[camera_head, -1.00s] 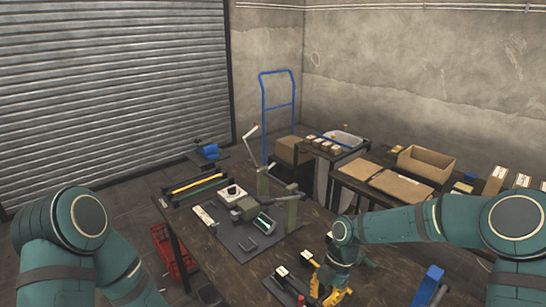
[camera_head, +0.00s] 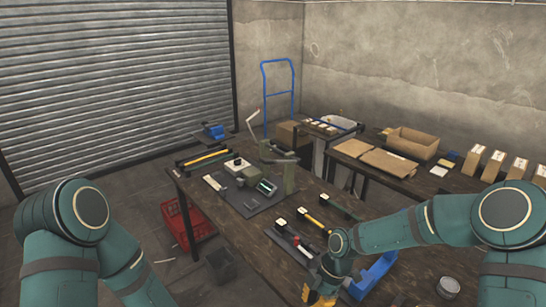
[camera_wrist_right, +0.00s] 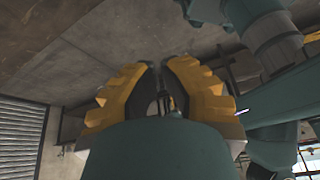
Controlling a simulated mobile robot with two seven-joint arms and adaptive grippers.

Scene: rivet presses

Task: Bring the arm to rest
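My right arm reaches in from the right in the head view and bends down at the near table edge. Its gripper (camera_head: 318,294), with yellow fingers, is low at the bottom of the picture, beside the near end of the tool mat. In the right wrist view the two yellow fingers with dark pads (camera_wrist_right: 162,78) stand apart with a gap between them, and I see nothing held. My left arm is folded at the left. Its gripper is out of the picture.
The worktable (camera_head: 345,205) holds a rivet press (camera_head: 268,165) on a dark mat, several hand tools (camera_head: 300,243) and a blue bin (camera_head: 378,272) close to my right forearm. A red crate (camera_head: 188,225) stands on the floor. A side table carries cardboard boxes (camera_head: 412,142).

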